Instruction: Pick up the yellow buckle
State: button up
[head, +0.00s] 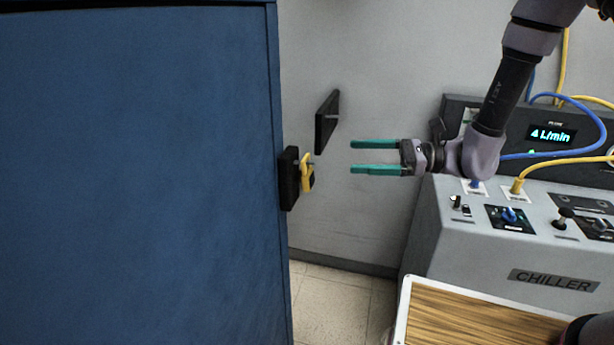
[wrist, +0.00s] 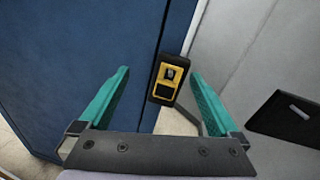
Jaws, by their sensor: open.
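The yellow buckle (head: 308,172) hangs on a peg of a black bracket (head: 289,178) at the right edge of the blue cabinet in the head view. In the wrist view the yellow buckle (wrist: 167,82) shows as a yellow frame with a dark lower part, in front of the black bracket. My gripper (head: 352,157) is open and empty, with teal fingers pointing left toward the buckle. It is to the right of the buckle, with a gap between. In the wrist view the buckle lies between the directions of the two fingertips (wrist: 158,75), beyond them and nearer the right finger.
The blue cabinet (head: 140,170) fills the left. A second black bracket (head: 327,121) with a peg is on the grey wall behind; it also shows in the wrist view (wrist: 287,118). A chiller console (head: 500,240) with cables and a wood-topped tray (head: 405,300) stand at right.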

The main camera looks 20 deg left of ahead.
notch_tip(320, 180, down, 6)
jog(key=a+m+t+y, duration=0.1)
jog(key=a+m+t, duration=0.1)
jog(key=m, duration=0.1)
send_near(295, 168)
jog(key=s, duration=0.1)
jog(key=shift+t, duration=0.4)
jog(key=shift+s+a, duration=0.2)
jog(key=shift+a, duration=3.15)
jog(key=shift+r, duration=0.1)
jog(key=c, duration=1.4)
